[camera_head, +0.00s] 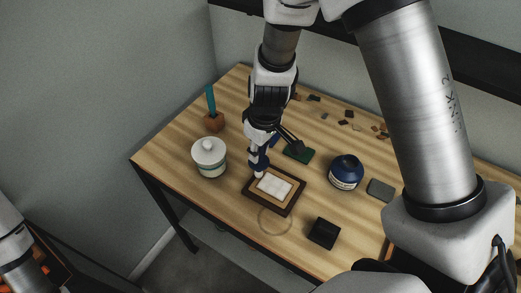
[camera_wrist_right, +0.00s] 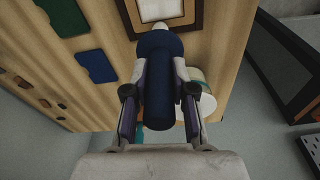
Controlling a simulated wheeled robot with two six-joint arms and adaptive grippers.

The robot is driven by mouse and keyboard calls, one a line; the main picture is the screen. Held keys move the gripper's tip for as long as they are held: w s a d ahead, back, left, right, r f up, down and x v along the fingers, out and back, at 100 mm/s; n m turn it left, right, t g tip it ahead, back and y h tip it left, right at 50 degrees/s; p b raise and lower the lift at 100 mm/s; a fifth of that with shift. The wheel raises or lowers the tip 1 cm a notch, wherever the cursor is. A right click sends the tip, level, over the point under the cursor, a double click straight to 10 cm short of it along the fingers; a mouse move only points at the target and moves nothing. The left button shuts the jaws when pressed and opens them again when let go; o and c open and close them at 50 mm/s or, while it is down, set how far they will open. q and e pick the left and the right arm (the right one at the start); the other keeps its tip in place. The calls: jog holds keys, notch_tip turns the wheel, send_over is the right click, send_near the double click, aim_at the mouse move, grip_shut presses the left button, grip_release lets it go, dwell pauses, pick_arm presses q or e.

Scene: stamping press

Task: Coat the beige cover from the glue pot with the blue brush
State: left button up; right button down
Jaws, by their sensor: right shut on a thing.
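The beige cover (camera_head: 274,187) shows as a pale panel inside a dark brown frame on the table; its lower edge is also at the top of the right wrist view (camera_wrist_right: 160,8). My right gripper (camera_head: 260,160) is shut on the blue brush (camera_wrist_right: 158,85), whose dark blue handle lies between the fingers. The gripper is over the left part of the frame; whether the bristles touch the cover cannot be told. A white pot with a green band (camera_head: 209,158) stands left of the frame, and a dark blue labelled pot (camera_head: 345,173) right of it. Which holds glue is unclear. My left gripper is out of view.
A teal-handled tool stands in a brown holder (camera_head: 214,122) at the left. A green pad (camera_head: 299,153), a grey pad (camera_head: 380,190) and a black box (camera_head: 323,233) lie around the frame. Several brown scraps lie at the back. The front table strip is mostly clear.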

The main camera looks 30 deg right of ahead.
jog(key=r+p, duration=0.2)
jog(key=r, duration=0.1)
jog(key=r+p, duration=0.1)
jog(key=shift+s+d+r, duration=0.25)
jog(key=shift+s+r, duration=0.05)
jog(key=shift+s, duration=0.1)
jog(key=r+p, duration=0.2)
jog(key=p, duration=0.1)
jog(key=shift+w+a+r, duration=0.15)
jog(key=shift+w+r, duration=0.15)
jog(key=shift+r, duration=0.35)
jog(key=shift+s+r+p, duration=0.15)
jog(key=shift+s+p, duration=0.1)
jog(key=shift+p, duration=0.1)
jog(key=shift+w, duration=0.2)
jog(key=shift+s, duration=0.1)
